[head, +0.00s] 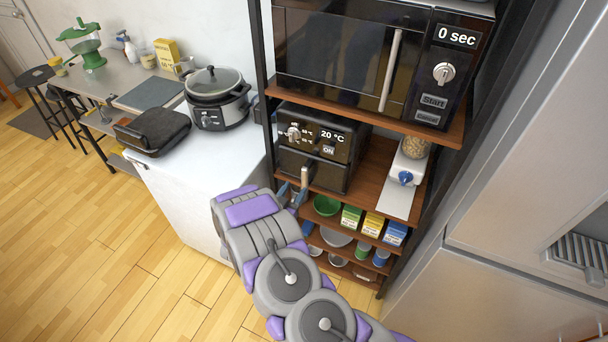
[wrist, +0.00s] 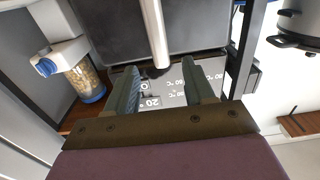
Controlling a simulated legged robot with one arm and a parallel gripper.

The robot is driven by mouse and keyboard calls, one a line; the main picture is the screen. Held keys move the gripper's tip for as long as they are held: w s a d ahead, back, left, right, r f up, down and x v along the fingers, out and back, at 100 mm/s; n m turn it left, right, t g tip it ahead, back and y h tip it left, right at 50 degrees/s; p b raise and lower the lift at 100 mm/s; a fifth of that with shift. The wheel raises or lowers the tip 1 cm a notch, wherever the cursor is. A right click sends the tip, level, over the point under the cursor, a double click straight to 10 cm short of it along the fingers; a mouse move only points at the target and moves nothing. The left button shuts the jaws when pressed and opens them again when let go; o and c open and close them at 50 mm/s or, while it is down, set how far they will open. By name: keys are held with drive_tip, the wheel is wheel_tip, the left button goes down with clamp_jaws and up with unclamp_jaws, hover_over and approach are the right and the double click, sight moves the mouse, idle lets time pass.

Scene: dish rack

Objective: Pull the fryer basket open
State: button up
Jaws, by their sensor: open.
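The air fryer (head: 318,150) is a black box with a dial and a 20 °C display on the rack's middle shelf. Its basket front (wrist: 200,25) looks closed, flush with the body. A pale bar handle (head: 305,177) sticks out from the front; it also shows in the wrist view (wrist: 155,30). My gripper (head: 292,196) is at the handle, in front of the fryer. In the wrist view my gripper (wrist: 158,66) is open, and the handle's near end appears between the two fingertips. I cannot tell whether either finger touches it.
A microwave (head: 350,60) sits on the shelf above. A dispenser (head: 408,165) stands to the fryer's right. Bowls and boxes (head: 362,222) fill the lower shelves. A white counter (head: 190,180) with a cooker (head: 215,100) is at left. Open floor lies at front left.

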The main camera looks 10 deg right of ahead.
sight(303, 176)
drive_tip(key=x, duration=0.8)
drive_tip(key=shift+w+d+r+b, duration=0.1)
drive_tip(key=shift+w+d+b, duration=0.1)
drive_tip(key=shift+w+b, duration=0.15)
clamp_jaws()
